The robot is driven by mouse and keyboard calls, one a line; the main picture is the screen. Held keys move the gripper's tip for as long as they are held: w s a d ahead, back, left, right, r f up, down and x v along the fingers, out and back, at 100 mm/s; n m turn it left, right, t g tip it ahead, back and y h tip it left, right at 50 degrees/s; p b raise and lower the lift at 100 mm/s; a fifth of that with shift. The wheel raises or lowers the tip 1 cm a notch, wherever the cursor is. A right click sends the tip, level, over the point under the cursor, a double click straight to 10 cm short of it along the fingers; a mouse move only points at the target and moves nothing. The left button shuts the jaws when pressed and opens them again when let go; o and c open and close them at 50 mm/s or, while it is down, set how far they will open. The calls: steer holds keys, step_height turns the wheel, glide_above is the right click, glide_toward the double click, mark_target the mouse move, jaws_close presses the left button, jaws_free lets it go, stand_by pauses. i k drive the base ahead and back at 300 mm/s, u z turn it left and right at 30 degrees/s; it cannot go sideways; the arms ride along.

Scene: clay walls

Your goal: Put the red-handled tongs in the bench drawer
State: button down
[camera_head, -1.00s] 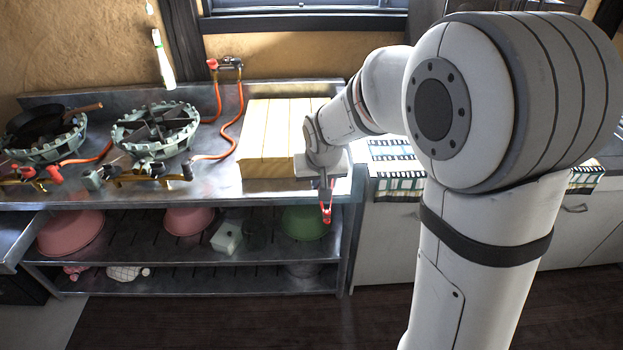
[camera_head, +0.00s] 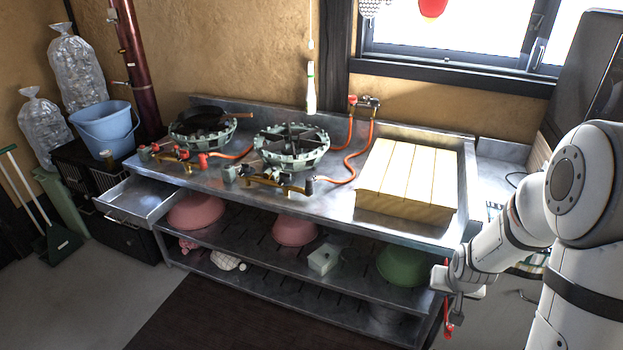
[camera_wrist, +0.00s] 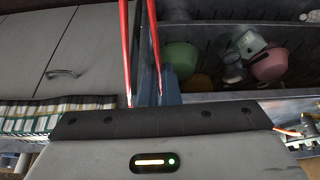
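The red-handled tongs (camera_head: 449,329) hang from my gripper (camera_head: 456,297) at the bench's right front corner in the head view. In the wrist view the two red handles (camera_wrist: 126,50) stretch away from the gripper. My gripper appears shut on them, though its fingertips are small and partly hidden. The bench drawer (camera_head: 140,199) is pulled open at the left end of the steel bench (camera_head: 335,205). It looks empty from here, and it is far from my gripper.
Two gas burners (camera_head: 292,146) and a slatted wooden board (camera_head: 405,180) occupy the bench top. Bowls, including a green one (camera_head: 403,268), sit on the lower shelf. A blue bucket (camera_head: 106,128) stands beyond the drawer. Floor before the bench is clear.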

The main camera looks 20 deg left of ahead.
mark_target(147, 197)
steer(key=z, duration=0.05)
steer(key=i, duration=0.1)
steer(key=u, duration=2.65)
steer(key=i, duration=2.15)
steer(key=z, duration=0.2)
